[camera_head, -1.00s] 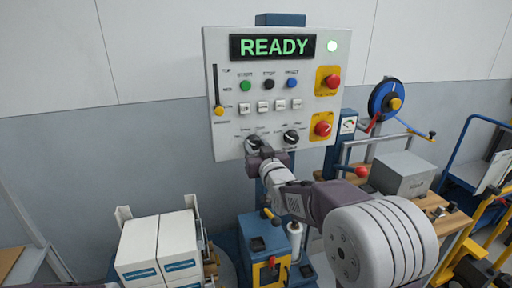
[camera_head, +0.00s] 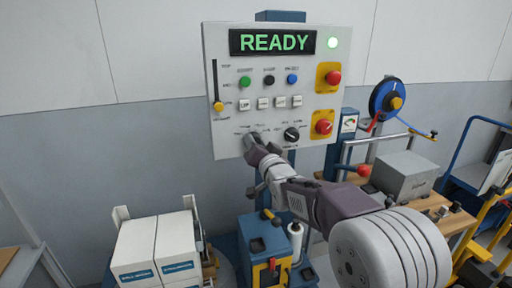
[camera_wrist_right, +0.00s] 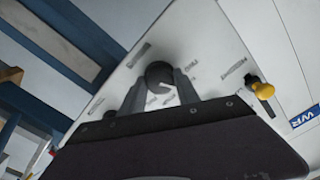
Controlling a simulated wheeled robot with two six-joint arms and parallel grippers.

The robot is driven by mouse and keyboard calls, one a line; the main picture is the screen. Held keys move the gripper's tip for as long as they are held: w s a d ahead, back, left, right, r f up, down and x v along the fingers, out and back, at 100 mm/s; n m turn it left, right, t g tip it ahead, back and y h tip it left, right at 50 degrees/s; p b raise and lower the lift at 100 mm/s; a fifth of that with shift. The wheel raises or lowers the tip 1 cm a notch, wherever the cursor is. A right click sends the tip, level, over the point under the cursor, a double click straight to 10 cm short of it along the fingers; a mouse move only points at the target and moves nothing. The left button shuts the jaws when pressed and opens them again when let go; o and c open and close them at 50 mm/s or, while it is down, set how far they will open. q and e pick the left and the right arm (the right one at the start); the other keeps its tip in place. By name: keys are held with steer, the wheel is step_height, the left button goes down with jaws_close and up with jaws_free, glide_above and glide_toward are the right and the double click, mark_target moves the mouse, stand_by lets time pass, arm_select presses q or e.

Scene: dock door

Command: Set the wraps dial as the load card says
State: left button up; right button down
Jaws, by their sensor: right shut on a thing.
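The other dial (camera_head: 291,134) is free, with a white pointer line. The dial labels are too small to read. I cannot make out a load card.
Right of the dials are two red buttons on yellow plates (camera_head: 323,127). A yellow slider knob (camera_head: 218,106) is at the panel's left; it also shows in the wrist view (camera_wrist_right: 262,90). White boxes (camera_head: 135,246) stand below left. A blue reel (camera_head: 388,99) stands right.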

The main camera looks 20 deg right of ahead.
steer(key=shift+m, duration=0.6)
steer(key=c, duration=0.9)
jaws_free()
steer(key=s+b, duration=0.1)
steer(key=s, duration=0.8)
steer(key=shift+d, duration=0.15)
